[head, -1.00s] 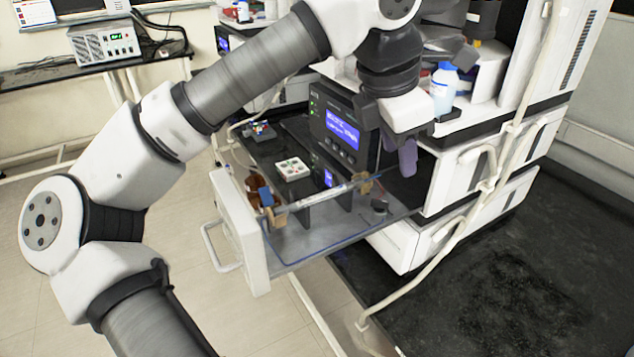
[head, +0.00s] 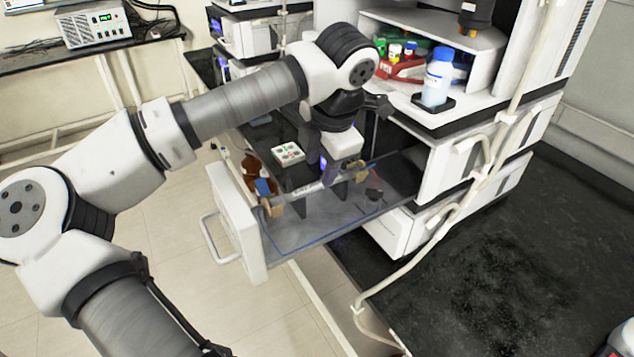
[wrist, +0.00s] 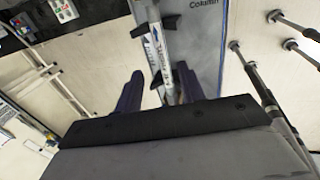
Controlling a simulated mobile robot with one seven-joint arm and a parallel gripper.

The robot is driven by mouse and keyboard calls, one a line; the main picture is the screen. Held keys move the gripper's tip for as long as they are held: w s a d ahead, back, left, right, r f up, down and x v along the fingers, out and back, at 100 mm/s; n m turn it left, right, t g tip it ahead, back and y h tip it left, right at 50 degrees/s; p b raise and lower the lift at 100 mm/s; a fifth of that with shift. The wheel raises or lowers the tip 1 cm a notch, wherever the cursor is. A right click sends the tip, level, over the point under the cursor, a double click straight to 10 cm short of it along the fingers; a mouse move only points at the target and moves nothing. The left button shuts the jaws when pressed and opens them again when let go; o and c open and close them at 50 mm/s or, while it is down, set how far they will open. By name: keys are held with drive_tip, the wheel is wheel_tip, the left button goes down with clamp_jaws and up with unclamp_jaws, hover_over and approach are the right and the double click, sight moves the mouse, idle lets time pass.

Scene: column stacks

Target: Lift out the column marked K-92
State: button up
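A slim silvery column (head: 308,190) with brown end fittings lies across black supports in the pulled-out drawer (head: 240,235). In the wrist view the column (wrist: 157,45) has a pale label whose writing is too small to read, so I cannot confirm K-92. My gripper (head: 331,180) is low over the middle of the column. In the wrist view my gripper (wrist: 160,72) has its two dark purple fingers apart, with the column running between them. The fingers do not look closed on it, and the gripper's body hides the column's near end.
A white tray with small parts (head: 288,153) lies left of the column. A blue-capped bottle (head: 437,80) stands on the shelf at the right. A beige hose (head: 440,235) hangs in front of the instrument stack. The dark bench at right is largely clear.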

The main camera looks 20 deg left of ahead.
sight(318, 184)
drive_tip(key=p+x, duration=0.1)
drive_tip(key=x, duration=0.3)
drive_tip(key=shift+s+d+f, duration=0.1)
drive_tip(key=shift+d+f, duration=0.05)
drive_tip(key=shift+f, duration=0.05)
drive_tip(key=shift+c, duration=0.3)
clamp_jaws()
